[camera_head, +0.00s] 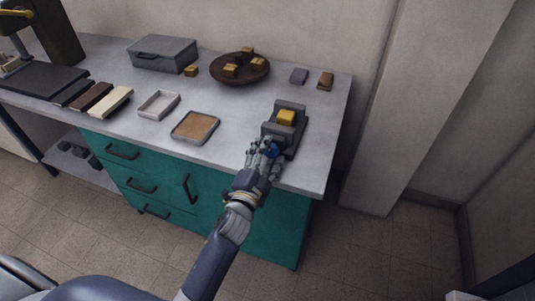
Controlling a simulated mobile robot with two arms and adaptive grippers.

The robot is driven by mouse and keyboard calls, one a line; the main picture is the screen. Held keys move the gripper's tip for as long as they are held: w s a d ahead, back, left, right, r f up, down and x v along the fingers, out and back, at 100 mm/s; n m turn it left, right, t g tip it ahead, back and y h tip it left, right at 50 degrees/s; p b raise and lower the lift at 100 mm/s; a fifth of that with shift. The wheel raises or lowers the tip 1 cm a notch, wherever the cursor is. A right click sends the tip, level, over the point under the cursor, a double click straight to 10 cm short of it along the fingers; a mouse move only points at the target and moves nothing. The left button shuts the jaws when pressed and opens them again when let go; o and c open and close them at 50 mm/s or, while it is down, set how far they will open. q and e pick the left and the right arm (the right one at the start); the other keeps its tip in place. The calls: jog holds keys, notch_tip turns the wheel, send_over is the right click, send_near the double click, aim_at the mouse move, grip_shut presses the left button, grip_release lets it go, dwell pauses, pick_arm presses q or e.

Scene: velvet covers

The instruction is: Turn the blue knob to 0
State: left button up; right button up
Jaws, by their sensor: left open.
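The blue knob (272,152) shows only in part, at the front of a dark grey device (297,133) near the right end of the counter. A yellow-orange block (286,117) sits in the upper part of the device. My left gripper (264,149) is open at the front of the device, right at the knob. Its fingers cover part of the knob, and I cannot tell whether they touch it. The knob's marks and its setting are too small to read. My right gripper is not in view.
The grey counter (225,152) has teal drawers below. Left of the device are a cork-coloured tray (195,127) and a white tray (159,104). Behind are a round brown board (240,77) with yellow blocks, a grey case (163,54) and two small blocks. A wall pillar stands right.

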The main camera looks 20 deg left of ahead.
pick_arm(q)
jog(key=shift+s+f, duration=0.35)
jog(key=shift+s, duration=0.15)
jog(key=s, duration=0.7)
jog(key=shift+a+r, duration=0.15)
jog(key=shift+r, duration=0.15)
jog(key=s+d+f+n+g, duration=0.15)
jog(key=s+f+g, duration=0.3)
jog(key=f, duration=1.15)
jog(key=s+f+n+g, duration=0.3)
jog(key=s+f, duration=0.3)
jog(key=f, duration=1)
jog(key=s+a+f+n+g, duration=0.2)
jog(key=s+f+g, duration=0.1)
jog(key=s+f, duration=0.4)
jog(key=s+a+f+n+g, duration=0.2)
jog(key=s+f, duration=0.4)
jog(key=s, duration=0.8)
jog(key=s+a+f+n+g, duration=0.2)
jog(key=s+a+f+g, duration=0.1)
jog(key=s+f, duration=0.4)
jog(key=s+g, duration=0.1)
jog(key=s, duration=0.2)
jog(key=shift+s+a+f+y, duration=0.15)
jog(key=shift+s+f+y, duration=0.15)
